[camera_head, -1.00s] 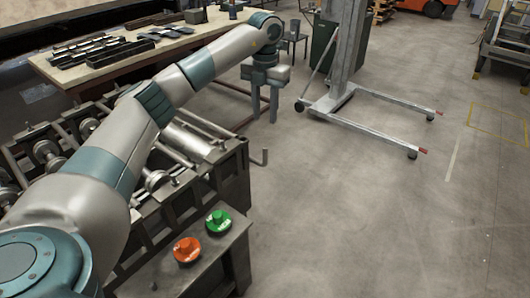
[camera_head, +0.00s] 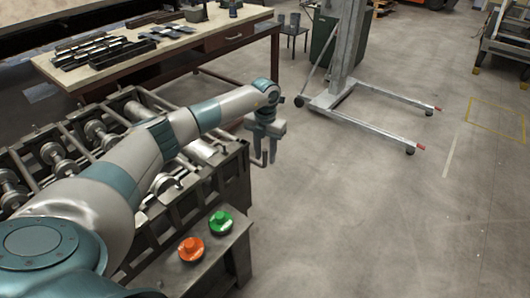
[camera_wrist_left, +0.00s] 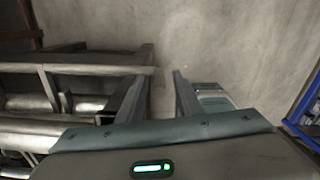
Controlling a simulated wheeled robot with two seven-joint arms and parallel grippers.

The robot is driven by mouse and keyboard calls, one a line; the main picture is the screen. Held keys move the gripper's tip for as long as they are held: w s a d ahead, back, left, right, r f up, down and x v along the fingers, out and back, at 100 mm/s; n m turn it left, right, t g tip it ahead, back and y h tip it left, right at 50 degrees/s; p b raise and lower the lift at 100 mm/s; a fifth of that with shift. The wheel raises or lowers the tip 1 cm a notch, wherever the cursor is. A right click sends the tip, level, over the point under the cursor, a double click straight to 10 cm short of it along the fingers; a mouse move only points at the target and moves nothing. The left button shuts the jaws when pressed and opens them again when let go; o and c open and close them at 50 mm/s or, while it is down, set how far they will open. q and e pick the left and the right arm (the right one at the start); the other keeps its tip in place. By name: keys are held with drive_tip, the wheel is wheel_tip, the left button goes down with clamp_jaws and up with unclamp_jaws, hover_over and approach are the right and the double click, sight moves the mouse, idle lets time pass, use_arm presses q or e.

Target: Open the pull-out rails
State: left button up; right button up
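My left gripper (camera_head: 265,152) points down at the right end of the roll-forming machine (camera_head: 246,185). Its two fingers are apart, and they also show spread in the left wrist view (camera_wrist_left: 160,100). In the left wrist view a flat bar (camera_wrist_left: 95,69) runs from the left toward the gap between the fingers. Part of the machine is hidden behind my left arm. My right gripper is not in view.
A green button (camera_head: 221,222) and an orange button (camera_head: 191,248) sit on the machine's front ledge. A workbench (camera_head: 215,35) with metal parts stands behind. A grey lift stand (camera_head: 345,95) with long legs is at the back.

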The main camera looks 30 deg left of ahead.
use_arm(q)
drive_tip(key=shift+f, duration=0.4)
clamp_jaws()
drive_tip(key=shift+a, duration=0.1)
